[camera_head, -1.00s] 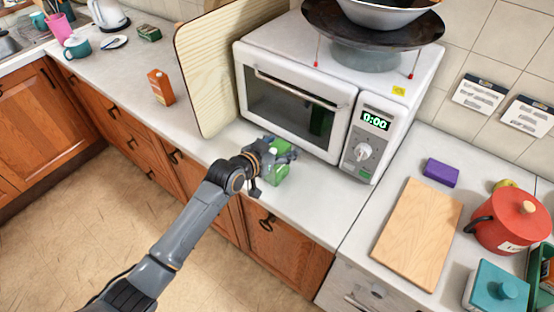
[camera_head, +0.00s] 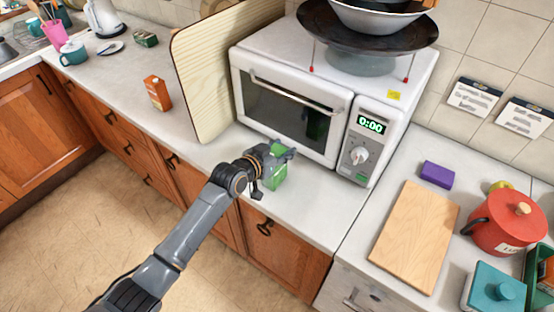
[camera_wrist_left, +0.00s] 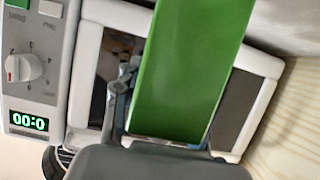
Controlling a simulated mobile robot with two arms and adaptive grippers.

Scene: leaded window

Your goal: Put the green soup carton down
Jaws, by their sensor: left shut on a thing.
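The green soup carton (camera_head: 276,178) is in front of the white microwave, at the front of the counter. My left gripper (camera_head: 275,158) is shut on it and partly hides it in the head view. In the left wrist view the carton (camera_wrist_left: 190,65) fills the middle, between the fingers. The carton looks upright in the head view. Whether its base touches the counter cannot be told. My right gripper is not in view.
The white microwave (camera_head: 290,110) stands just behind the carton. A wooden board (camera_head: 205,90) leans at its left. An orange carton (camera_head: 157,93) stands farther left. The counter (camera_head: 315,215) right of the gripper is clear, up to a cutting board (camera_head: 415,235).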

